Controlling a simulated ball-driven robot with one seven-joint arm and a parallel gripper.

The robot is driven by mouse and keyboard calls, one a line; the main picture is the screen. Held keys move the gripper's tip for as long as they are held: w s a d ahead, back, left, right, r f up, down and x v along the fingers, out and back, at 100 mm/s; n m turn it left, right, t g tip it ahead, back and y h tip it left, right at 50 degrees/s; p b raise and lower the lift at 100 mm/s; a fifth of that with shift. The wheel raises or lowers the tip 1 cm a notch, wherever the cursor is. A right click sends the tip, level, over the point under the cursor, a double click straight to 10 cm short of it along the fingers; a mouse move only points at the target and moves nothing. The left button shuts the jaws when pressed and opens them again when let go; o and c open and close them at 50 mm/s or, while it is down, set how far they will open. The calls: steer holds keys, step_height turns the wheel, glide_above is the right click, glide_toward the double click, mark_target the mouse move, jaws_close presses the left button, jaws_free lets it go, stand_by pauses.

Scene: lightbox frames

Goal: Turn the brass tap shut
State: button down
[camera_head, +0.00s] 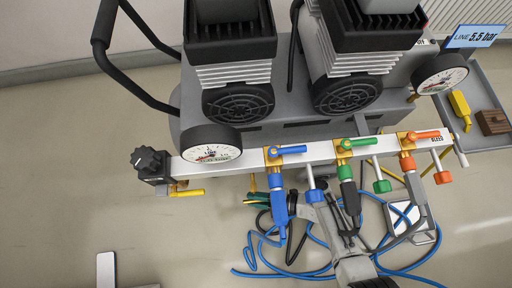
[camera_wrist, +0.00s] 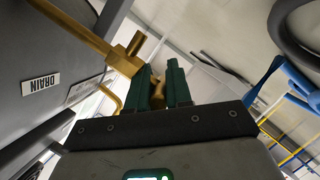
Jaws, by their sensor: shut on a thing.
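In the wrist view, the brass tap (camera_wrist: 124,62) sits at the end of a brass pipe (camera_wrist: 75,27) on a dark grey tank marked DRAIN. Its small brass lever (camera_wrist: 157,96) lies between the dark green fingers of my gripper (camera_wrist: 157,90). My gripper is shut on the lever, and the fingers hide much of it. How far the tap is turned cannot be told. In the head view, my arm (camera_head: 355,268) reaches in from the bottom, below the white rail. The drain tap cannot be made out there.
The white rail (camera_head: 225,159) carries blue (camera_head: 288,150), green (camera_head: 358,142) and orange (camera_head: 422,135) levers, with hoses hanging below. Blue hose (camera_head: 250,252) loops across the floor around my arm. Gauges (camera_head: 212,153) flank the compressor. A grey tray (camera_head: 490,85) stands right. The floor at left is mostly clear.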

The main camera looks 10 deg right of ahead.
steer(key=shift+w, duration=0.15)
steer(key=c, duration=1.4)
jaws_free()
steer(key=p+v, duration=0.1)
steer(key=v, duration=0.9)
steer(key=shift+s+d+p, duration=0.2)
steer(key=shift+d+p, duration=0.15)
